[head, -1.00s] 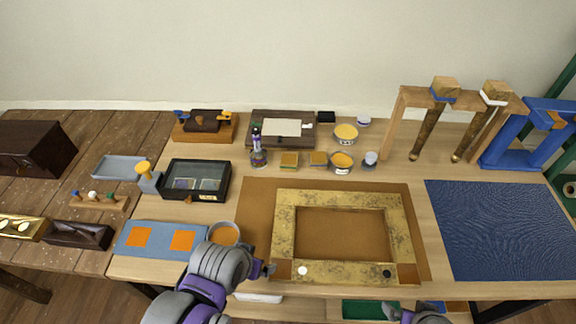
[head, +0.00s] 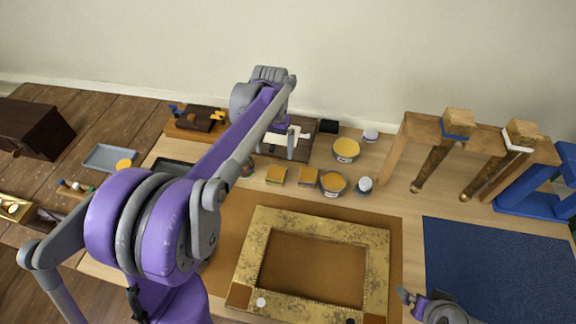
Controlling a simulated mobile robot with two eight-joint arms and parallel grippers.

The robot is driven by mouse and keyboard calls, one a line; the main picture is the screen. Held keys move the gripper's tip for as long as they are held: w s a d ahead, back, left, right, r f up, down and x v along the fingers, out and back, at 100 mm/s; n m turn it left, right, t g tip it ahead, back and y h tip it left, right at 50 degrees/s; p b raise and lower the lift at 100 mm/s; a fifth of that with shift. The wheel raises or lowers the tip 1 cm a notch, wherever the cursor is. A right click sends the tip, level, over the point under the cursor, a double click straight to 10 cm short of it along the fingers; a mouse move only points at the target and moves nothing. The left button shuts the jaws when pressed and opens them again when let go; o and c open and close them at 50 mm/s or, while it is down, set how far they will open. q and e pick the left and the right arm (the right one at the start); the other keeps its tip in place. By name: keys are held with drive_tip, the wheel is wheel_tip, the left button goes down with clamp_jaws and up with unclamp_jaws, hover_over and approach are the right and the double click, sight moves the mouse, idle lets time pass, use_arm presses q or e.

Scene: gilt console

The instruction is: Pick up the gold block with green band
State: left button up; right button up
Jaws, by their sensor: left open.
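Two small gold blocks sit side by side on the table behind the gilt frame: a left one (head: 276,175) and a right one (head: 309,176). Their bands are too small to tell clearly which one is green. My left gripper (head: 281,148) is open and points down, above and behind the left block, in front of the dark case with white paper. It looks empty and apart from both blocks. My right gripper (head: 408,296) is at the bottom edge, right of the frame; its jaws are not clear.
Gold-filled bowls (head: 333,183) and (head: 346,150) and a white-topped jar (head: 364,186) stand right of the blocks. The gilt frame (head: 377,255) lies in front. Leaning banded legs (head: 436,165) stand further right. The blue mat (head: 490,265) is bare.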

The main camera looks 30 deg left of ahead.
use_arm(q)
hover_over(276, 173)
drive_tip(key=f, duration=0.5)
drive_tip(key=shift+w+a, duration=0.25)
drive_tip(key=shift+a, duration=0.15)
drive_tip(key=f, duration=0.5)
drive_tip(key=shift+s+d, duration=0.15)
drive_tip(key=shift+d, duration=0.25)
drive_tip(key=shift+f, duration=0.45)
drive_tip(key=c, duration=1.4)
